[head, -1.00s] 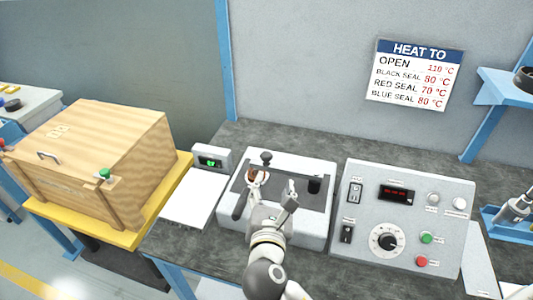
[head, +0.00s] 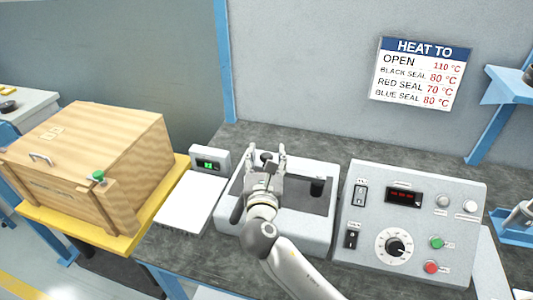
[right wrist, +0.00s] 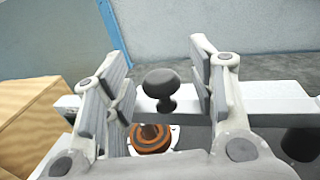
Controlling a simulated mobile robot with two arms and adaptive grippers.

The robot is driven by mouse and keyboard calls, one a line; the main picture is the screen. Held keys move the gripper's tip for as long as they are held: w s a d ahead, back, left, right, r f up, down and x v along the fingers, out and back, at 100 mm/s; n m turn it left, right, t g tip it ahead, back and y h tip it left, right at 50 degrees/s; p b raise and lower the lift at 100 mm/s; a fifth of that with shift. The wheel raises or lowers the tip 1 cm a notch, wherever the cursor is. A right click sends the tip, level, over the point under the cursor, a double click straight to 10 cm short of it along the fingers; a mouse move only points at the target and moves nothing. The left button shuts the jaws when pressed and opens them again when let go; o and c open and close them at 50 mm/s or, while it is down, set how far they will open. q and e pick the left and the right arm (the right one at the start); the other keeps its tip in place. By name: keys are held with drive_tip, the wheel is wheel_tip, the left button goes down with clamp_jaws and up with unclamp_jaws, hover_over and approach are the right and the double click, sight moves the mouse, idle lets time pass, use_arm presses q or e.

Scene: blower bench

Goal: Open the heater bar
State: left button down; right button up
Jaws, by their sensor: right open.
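The heater unit (head: 318,222) is a white box with a dark recessed top on the bench. Its bar has a round black knob (head: 268,156), which also shows in the right wrist view (right wrist: 160,84). My right gripper (head: 266,154) is open, with its fingers on either side of the knob and apart from it. An orange-brown ring-shaped part (right wrist: 151,138) sits below the knob in the right wrist view. My right gripper and arm hide much of the heater unit in the head view. My left gripper is not in view.
A control box (head: 455,222) with a red display, dial and buttons stands right of the heater. A small green-lit display (head: 209,163) and white plate (head: 188,207) are to the left, beside a wooden crate (head: 120,140). A wall sign (head: 416,73) hangs behind.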

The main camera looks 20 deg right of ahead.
drive_tip(key=shift+w+d, duration=0.15)
drive_tip(key=shift+w, duration=0.3)
clamp_jaws()
